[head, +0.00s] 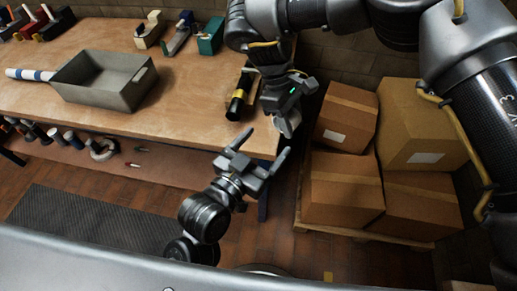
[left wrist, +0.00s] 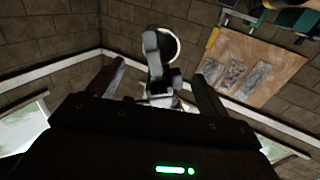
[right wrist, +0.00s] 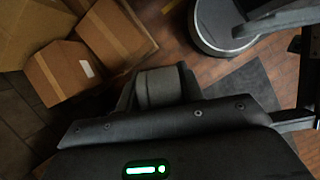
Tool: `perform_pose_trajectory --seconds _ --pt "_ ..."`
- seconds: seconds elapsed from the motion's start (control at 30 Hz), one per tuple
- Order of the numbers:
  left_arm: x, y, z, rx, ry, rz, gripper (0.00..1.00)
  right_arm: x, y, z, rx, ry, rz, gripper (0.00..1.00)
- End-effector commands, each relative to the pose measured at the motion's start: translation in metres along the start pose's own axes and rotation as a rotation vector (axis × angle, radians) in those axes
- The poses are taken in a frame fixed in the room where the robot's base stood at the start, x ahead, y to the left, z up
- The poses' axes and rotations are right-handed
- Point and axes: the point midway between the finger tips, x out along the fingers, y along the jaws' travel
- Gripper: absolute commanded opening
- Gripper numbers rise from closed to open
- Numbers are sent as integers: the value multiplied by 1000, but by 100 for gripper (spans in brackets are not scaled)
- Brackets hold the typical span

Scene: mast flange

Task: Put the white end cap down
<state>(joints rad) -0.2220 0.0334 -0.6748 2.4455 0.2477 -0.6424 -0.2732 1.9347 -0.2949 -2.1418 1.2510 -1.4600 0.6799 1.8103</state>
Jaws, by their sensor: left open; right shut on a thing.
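My right gripper (head: 287,118) hangs just off the table's right end and is shut on a pale, rounded piece (head: 289,125), which fits the white end cap. In the right wrist view this piece (right wrist: 158,88) looks grey in shadow, between the fingers of my right gripper (right wrist: 158,97); its lower part is hidden. My left gripper (head: 262,152) is open and empty, lower and to the left of the right one, in front of the table edge. In the left wrist view the fingers of my left gripper (left wrist: 160,88) stand apart. A pale shape shows beyond them, unclear.
The wooden table (head: 190,90) holds a grey tray (head: 105,80), a white-and-blue tube (head: 30,75), a black-and-yellow tool (head: 240,97) near the right end and tape dispensers (head: 178,35) at the back. Cardboard boxes (head: 342,188) on a pallet stand right of the table. Table space right of the tray is clear.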

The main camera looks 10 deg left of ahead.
Motion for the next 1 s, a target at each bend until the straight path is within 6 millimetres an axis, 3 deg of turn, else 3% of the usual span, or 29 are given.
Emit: perform_pose_trajectory --seconds 0.3,0.5,0.7,1.0 --pt "61 0 -1 2 1 -1 78 0 0 0 0 0 0 16" --pt "89 0 -1 1 1 0 78 0 0 0 0 0 0 16" --pt "102 0 0 0 0 0 78 0 0 0 0 0 0 16" --pt "103 0 0 -1 0 0 78 0 0 0 0 0 0 16"
